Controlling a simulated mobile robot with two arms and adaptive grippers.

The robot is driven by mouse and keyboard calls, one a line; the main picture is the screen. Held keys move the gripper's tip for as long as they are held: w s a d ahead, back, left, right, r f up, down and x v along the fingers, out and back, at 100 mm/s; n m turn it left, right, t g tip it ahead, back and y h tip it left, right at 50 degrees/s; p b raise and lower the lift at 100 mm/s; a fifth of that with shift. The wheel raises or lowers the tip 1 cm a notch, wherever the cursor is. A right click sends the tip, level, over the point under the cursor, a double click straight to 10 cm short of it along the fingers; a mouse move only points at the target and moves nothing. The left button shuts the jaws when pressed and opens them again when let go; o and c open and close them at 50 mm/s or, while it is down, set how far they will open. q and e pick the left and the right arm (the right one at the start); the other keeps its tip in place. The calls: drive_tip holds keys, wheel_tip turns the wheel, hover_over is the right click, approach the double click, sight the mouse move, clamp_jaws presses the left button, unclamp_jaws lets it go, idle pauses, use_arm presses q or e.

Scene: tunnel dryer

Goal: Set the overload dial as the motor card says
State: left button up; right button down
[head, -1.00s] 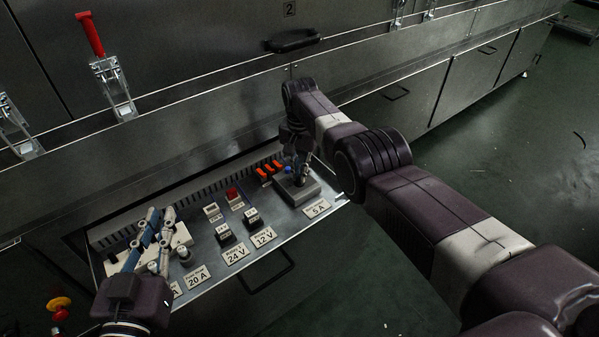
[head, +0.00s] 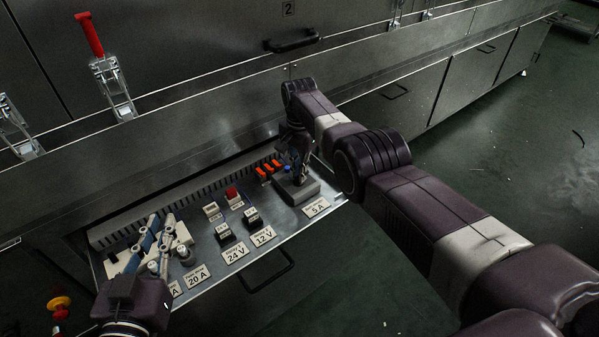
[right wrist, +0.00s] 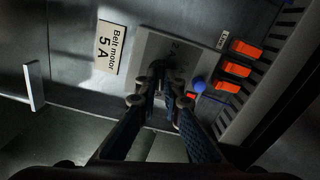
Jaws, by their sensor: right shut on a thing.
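The overload unit is a grey block (head: 309,187) at the right end of the open drawer panel; it also shows in the right wrist view (right wrist: 146,42). A blue button (right wrist: 198,86) is on it. The motor card (head: 316,207) in front reads 5 A; in the right wrist view the card (right wrist: 110,47) reads "Belt motor 5 A". My right gripper (right wrist: 172,98) points down at the block, its fingers shut on the dial, which they mostly hide along with the scale. My left gripper (head: 160,232) is over the panel's left end, fingers apart, with nothing seen between them.
Orange switches (head: 269,168), a red button (head: 231,193) and dark relays with 24 V (head: 236,253) and 12 V (head: 263,236) cards stand left of the block. A 20 A card (head: 197,275) lies further left. The drawer handle (head: 268,276) is below the front edge.

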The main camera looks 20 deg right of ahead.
drive_tip(key=c, duration=2.1)
unclamp_jaws()
drive_tip(key=shift+r, duration=0.1)
wheel_tip(320, 180, up, 12)
drive_tip(key=shift+f, duration=0.1)
